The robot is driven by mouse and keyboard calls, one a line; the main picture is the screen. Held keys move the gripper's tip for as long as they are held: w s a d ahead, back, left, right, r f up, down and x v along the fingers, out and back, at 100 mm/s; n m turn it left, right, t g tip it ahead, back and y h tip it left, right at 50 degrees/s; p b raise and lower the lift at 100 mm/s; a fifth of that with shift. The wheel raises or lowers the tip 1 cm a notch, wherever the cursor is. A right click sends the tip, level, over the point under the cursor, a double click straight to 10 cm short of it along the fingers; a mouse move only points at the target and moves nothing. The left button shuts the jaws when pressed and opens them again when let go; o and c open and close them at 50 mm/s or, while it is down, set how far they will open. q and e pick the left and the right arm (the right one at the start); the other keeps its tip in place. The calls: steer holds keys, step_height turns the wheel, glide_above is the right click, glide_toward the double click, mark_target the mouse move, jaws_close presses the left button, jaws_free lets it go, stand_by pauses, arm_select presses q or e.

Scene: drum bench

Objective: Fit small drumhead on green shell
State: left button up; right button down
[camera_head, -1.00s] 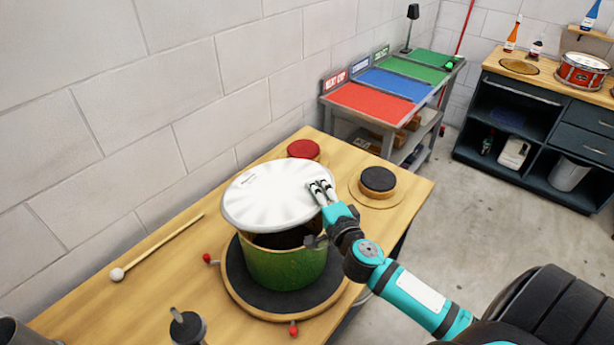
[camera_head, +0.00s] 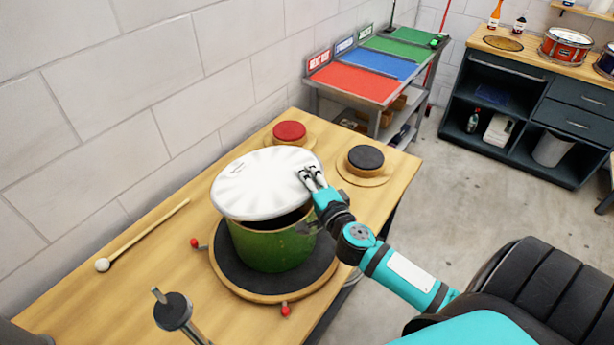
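The small white drumhead (camera_head: 262,186) is tilted over the green shell (camera_head: 268,246). Its left part is close to the shell's rim, though I cannot tell if they touch. A dark gap into the shell shows under its right front edge. The shell stands upright on a round black pad with a wooden edge (camera_head: 228,286). My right gripper (camera_head: 308,176) is at the drumhead's right edge, its fingers closed on the rim.
A red pad (camera_head: 289,131) and a black pad (camera_head: 365,157) sit at the bench's far end. A mallet (camera_head: 140,236) lies at the left. A rack with coloured shelves (camera_head: 370,85) stands beyond the bench.

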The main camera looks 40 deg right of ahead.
steer(key=shift+f+b, duration=1.55)
steer(key=shift+f, duration=0.35)
